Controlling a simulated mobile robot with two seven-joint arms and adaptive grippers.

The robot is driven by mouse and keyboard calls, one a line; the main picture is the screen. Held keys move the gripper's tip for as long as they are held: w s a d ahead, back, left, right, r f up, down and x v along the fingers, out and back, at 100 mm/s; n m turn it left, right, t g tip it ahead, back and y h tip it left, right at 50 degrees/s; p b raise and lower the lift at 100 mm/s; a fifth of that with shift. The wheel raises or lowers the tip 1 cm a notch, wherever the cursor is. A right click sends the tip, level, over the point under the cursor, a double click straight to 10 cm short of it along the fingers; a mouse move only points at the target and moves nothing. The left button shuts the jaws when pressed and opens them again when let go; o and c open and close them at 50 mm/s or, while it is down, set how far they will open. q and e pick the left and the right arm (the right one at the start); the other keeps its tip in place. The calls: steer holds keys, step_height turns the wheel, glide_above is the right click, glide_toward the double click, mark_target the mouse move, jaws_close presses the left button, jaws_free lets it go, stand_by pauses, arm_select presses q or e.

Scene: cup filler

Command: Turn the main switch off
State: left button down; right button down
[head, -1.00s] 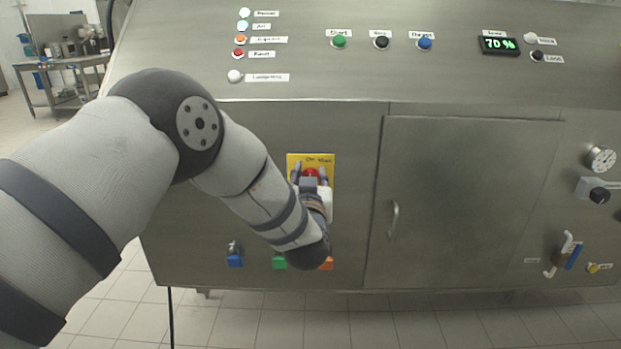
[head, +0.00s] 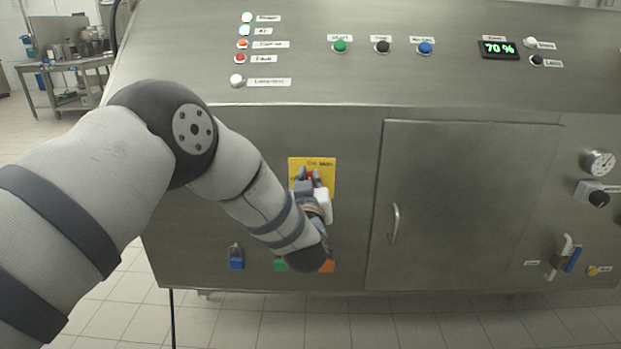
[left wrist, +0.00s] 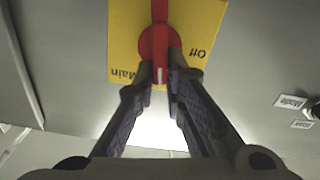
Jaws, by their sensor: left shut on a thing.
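The main switch is a red rotary handle (left wrist: 160,42) on a yellow plate (left wrist: 122,45) on the machine's front. In the left wrist view the words "Off" and "Main" show on the plate, turned over. The handle stands upright in that picture, with a white mark at its lower end. My left gripper (left wrist: 167,75) has its two fingers closed on that end of the handle. In the head view the yellow plate (head: 326,178) shows behind my left gripper (head: 310,177), which hides most of the red handle. My right gripper is not in view.
A steel cabinet door (head: 470,200) with a handle (head: 395,222) is right of the switch. Blue (head: 236,262), green and orange fittings sit below it. Push buttons and a display reading 70 % (head: 499,48) are on the sloped panel above.

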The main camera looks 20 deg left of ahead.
arm_select(q)
steer(key=shift+s+a+f+n+p, duration=0.1)
steer(key=shift+a+f+n, duration=0.2)
steer(key=shift+n, duration=2.3)
steer(key=shift+s+a+f+n+p, duration=0.15)
steer(key=shift+f+n, duration=0.25)
steer(key=shift+n, duration=2.2)
steer(key=shift+a+f+n+p, duration=0.1)
steer(key=shift+a+f+n, duration=0.25)
steer(key=shift+n, duration=2.25)
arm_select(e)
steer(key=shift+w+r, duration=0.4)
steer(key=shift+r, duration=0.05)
arm_select(q)
steer(key=shift+d, duration=0.1)
steer(key=c, duration=1.7)
jaws_free()
steer(key=shift+o, duration=0.2)
steer(key=v, duration=1.2)
